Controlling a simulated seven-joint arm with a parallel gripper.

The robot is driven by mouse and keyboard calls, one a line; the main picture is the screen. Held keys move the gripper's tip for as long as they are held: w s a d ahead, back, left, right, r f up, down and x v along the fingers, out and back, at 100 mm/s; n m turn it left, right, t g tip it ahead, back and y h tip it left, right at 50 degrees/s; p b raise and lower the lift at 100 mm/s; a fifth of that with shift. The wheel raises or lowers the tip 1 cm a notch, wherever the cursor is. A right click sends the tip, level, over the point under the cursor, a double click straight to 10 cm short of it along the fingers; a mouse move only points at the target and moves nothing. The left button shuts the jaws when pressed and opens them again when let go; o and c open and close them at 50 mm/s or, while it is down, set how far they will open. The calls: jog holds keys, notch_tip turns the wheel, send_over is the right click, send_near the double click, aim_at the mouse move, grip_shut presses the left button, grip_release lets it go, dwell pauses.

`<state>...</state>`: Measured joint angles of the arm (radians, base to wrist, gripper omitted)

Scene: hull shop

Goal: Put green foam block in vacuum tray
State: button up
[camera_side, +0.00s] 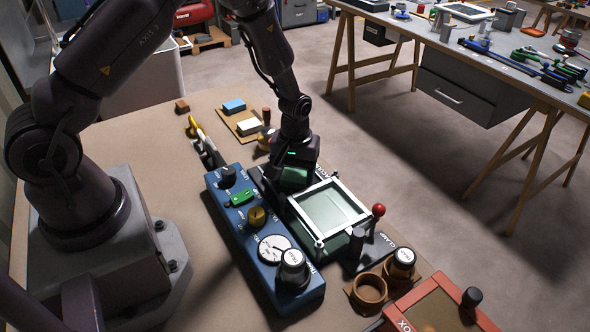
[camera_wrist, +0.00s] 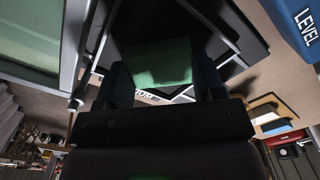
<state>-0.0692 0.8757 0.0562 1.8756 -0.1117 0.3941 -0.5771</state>
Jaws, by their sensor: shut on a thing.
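The green foam block (camera_wrist: 160,62) is between the two dark fingers of my gripper (camera_wrist: 163,80) in the wrist view. My gripper (camera_side: 294,168) is shut on it and points down. In the side view a part of the green block (camera_side: 292,178) shows below the gripper. The black vacuum tray (camera_side: 274,195) lies under the gripper, partly hidden by it. The dark tray (camera_wrist: 232,22) also shows behind the block in the wrist view, with part of its label below. I cannot tell whether the block touches the tray floor.
A blue control box (camera_side: 240,220) with knobs and a dial stands close at the left. A white-framed glass panel (camera_side: 327,210) and a red-knobbed clamp lever (camera_side: 378,211) are at the right. Round wooden holders (camera_side: 368,289) and an orange box (camera_side: 440,310) are at the front.

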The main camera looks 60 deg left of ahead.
jog(key=shift+f, duration=0.1)
jog(key=o, duration=0.9)
jog(key=shift+o, duration=0.2)
notch_tip(320, 180, up, 13)
jog(key=s+d+r+m+t, duration=0.2)
jog(key=s+r+m, duration=0.2)
jog(key=s+r, duration=0.5)
jog(key=s+d+r+m+t, duration=0.2)
jog(key=s+r+m, duration=0.3)
jog(key=s+r, duration=0.5)
jog(key=shift+d+r+t, duration=0.25)
jog(key=shift+r+t, duration=0.25)
jog(key=shift+t, duration=0.3)
